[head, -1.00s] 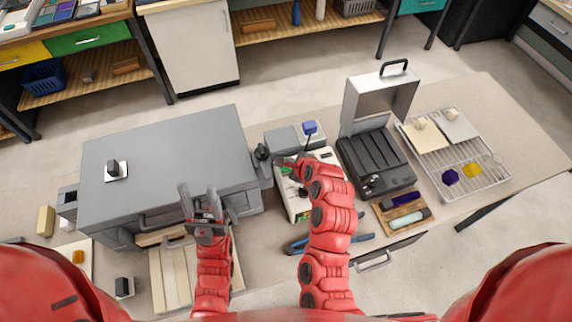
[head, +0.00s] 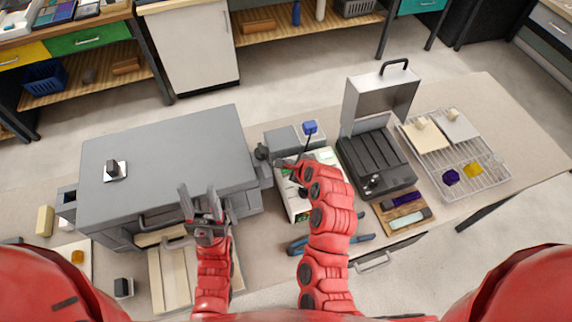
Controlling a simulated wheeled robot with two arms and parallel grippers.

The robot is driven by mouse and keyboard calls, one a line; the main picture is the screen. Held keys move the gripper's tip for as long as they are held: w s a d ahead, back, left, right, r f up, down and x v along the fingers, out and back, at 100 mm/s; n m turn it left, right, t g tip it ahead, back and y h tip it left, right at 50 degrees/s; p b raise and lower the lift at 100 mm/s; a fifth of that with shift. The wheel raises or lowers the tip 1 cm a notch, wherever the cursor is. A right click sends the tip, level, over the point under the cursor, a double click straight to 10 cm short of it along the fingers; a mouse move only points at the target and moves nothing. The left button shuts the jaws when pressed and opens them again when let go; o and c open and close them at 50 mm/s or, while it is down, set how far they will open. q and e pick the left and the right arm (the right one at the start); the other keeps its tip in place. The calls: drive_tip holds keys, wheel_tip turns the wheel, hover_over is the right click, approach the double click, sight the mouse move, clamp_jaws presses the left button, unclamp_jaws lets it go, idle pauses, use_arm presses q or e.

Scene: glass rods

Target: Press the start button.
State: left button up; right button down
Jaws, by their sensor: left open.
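A white box-shaped device (head: 298,207) stands at the middle of the bench, with a pale green patch (head: 326,155) on its top. My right arm reaches over this device and hides much of its top. My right gripper (head: 287,168) is at the device's upper left; its fingers are small and dark there, and I cannot tell whether they are apart or touch the device. No start button can be made out clearly. My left gripper (head: 199,194) is open and empty, with its fingers pointing up in front of the large grey box (head: 165,150).
A grey case (head: 375,160) with a raised lid stands right of the device. A wire rack (head: 490,180) holds pale squares and purple and yellow pieces. Blue-handled pliers (head: 300,245) lie in front of the device. Wooden boards (head: 170,280) lie at the front left.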

idle(0.4)
drive_tip(key=shift+r+p, duration=0.65)
drive_tip(key=shift+r, duration=0.15)
drive_tip(key=shift+r, duration=0.15)
wheel_tip(320, 180, up, 5)
drive_tip(key=p, duration=0.3)
drive_tip(key=shift+p, duration=0.35)
drive_tip(key=shift+f, duration=0.2)
